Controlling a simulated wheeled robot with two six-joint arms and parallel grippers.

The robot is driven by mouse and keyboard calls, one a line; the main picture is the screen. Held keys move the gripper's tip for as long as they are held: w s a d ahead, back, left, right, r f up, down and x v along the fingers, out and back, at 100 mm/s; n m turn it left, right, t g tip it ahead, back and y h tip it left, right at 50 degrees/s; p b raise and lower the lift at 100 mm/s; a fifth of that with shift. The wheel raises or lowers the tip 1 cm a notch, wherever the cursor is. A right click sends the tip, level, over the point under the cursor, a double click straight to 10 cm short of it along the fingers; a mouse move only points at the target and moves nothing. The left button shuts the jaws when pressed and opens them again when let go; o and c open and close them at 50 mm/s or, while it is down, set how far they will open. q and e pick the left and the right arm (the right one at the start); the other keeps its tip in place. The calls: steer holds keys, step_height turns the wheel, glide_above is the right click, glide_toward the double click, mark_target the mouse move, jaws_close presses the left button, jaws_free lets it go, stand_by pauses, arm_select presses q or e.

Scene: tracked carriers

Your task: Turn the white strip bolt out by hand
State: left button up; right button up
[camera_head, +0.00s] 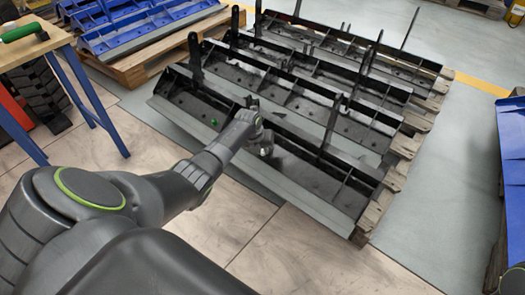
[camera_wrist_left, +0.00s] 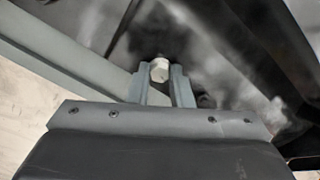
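The white strip bolt (camera_wrist_left: 160,70) is a small pale round head on the dark carrier, in the left wrist view. It also shows as a small white spot at the gripper's tip in the head view (camera_head: 265,151). My left gripper (camera_wrist_left: 161,78) has one finger on each side of the bolt, and both fingers appear to touch it. In the head view my left gripper (camera_head: 262,143) reaches over the front black carrier (camera_head: 310,167). The bolt's shank is hidden. My right gripper is not in view.
A small green bolt (camera_head: 214,122) is on the same carrier, left of my gripper. Upright black posts (camera_head: 195,52) stand on the carriers. More black carriers lie behind on a wooden pallet (camera_head: 400,160). A workbench (camera_head: 35,45) stands at left. Floor in front is clear.

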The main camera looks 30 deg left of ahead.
arm_select(q)
jaws_close()
steer(key=shift+r+n+p, duration=0.15)
steer(key=shift+n+p, duration=0.25)
steer(key=shift+n, duration=0.3)
steer(key=n+p, duration=0.1)
steer(key=n, duration=0.2)
steer(key=n+p, duration=0.1)
steer(key=n, duration=0.2)
steer(key=shift+n, duration=1.2)
steer(key=shift+p, duration=0.3)
